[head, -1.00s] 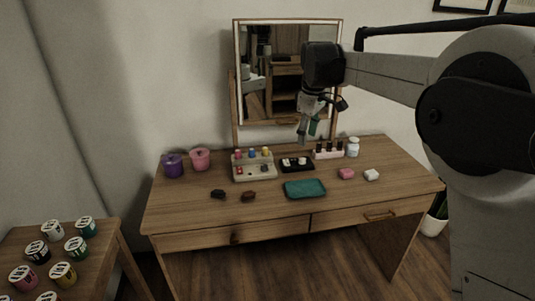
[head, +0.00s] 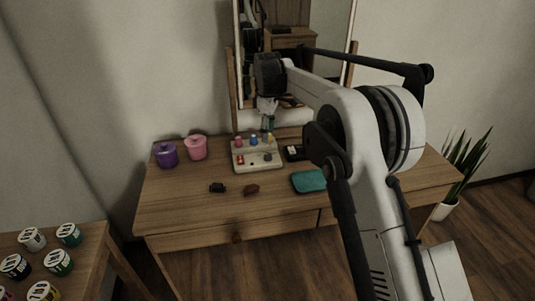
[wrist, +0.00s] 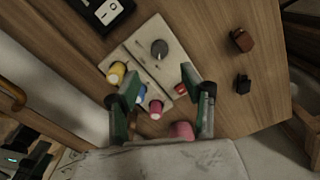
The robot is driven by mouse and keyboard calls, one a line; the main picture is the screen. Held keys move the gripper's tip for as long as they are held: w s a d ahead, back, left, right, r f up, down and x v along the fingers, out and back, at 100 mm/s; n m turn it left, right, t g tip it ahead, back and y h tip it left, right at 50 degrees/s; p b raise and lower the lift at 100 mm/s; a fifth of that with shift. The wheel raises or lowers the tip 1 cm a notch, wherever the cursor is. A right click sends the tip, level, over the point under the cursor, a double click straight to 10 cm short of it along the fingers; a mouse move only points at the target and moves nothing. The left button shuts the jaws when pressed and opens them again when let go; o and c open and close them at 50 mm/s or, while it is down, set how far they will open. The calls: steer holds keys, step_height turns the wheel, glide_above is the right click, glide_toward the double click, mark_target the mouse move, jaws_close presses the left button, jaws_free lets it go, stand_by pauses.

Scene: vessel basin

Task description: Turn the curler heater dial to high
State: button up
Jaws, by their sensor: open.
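The curler heater (head: 257,167) is a cream box on the dressing table, with pink, blue and yellow curlers along its back. Its dark grey round dial (head: 268,157) is at the front right, and a red switch (head: 240,160) is at the front left. In the wrist view the dial (wrist: 159,48) shows clearly beyond the fingertips, with marks on the panel beside it too small to read. My gripper (head: 268,123) is above the back of the heater. In the wrist view my gripper (wrist: 160,77) has its green fingers apart, with nothing held between them.
A black tray (head: 293,153) stands close right of the heater, partly hidden by my arm. A teal tray (head: 309,181) lies in front of it. Purple (head: 166,156) and pink (head: 195,148) pots stand left. Two small dark clips lie in front. The mirror (head: 301,60) rises behind.

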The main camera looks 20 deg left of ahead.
mark_target(268, 154)
step_height(268, 154, down, 10)
steer(key=shift+r+b, duration=0.2)
steer(key=shift+b, duration=0.25)
jaws_close()
